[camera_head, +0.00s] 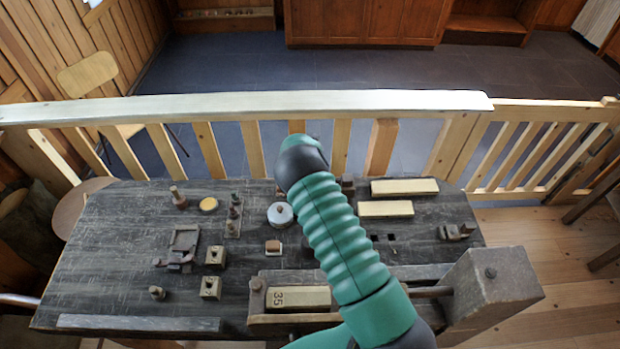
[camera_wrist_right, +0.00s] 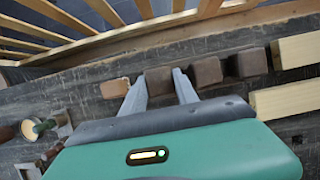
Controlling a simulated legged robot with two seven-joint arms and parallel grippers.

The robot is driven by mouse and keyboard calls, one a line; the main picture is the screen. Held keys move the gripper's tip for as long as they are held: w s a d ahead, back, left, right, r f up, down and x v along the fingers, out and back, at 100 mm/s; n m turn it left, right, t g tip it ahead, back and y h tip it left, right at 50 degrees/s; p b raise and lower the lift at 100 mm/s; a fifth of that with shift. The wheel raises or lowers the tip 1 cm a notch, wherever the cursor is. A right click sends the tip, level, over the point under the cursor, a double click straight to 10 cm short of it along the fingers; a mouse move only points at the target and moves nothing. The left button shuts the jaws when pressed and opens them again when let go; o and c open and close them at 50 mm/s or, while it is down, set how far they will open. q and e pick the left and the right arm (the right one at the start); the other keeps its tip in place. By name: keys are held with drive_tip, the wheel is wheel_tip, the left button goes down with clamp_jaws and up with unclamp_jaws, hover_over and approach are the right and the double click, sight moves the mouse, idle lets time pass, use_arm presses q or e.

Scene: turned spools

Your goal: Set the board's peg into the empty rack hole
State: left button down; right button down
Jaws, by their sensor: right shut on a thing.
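My right gripper (camera_wrist_right: 158,76) is shut on a brown block (camera_wrist_right: 158,83), which sits between its two grey fingers at the table's far edge. In the head view my green forearm hides the gripper and this block. A dark, board-like wooden piece (camera_head: 184,240) lies further left. I cannot tell which piece is the board's peg, and the empty hole is not clear. My left gripper is out of view.
More brown blocks flank the held one, on its left (camera_wrist_right: 115,88) and right (camera_wrist_right: 206,72). Pale bars (camera_head: 404,187) lie right. A round tin (camera_head: 280,215), brass blocks (camera_head: 210,287) and a wooden vise (camera_head: 490,290) crowd the table. A railing (camera_head: 250,107) runs behind. The left front is fairly clear.

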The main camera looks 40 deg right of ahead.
drive_tip(key=c, duration=1.4)
unclamp_jaws()
drive_tip(key=o, duration=0.5)
drive_tip(key=shift+d+f, duration=0.1)
drive_tip(key=shift+d, duration=0.05)
drive_tip(key=shift+o, duration=0.2)
drive_tip(key=shift+o, duration=0.2)
drive_tip(key=o, duration=0.4)
drive_tip(key=shift+c, duration=0.2)
drive_tip(key=shift+r, duration=0.2)
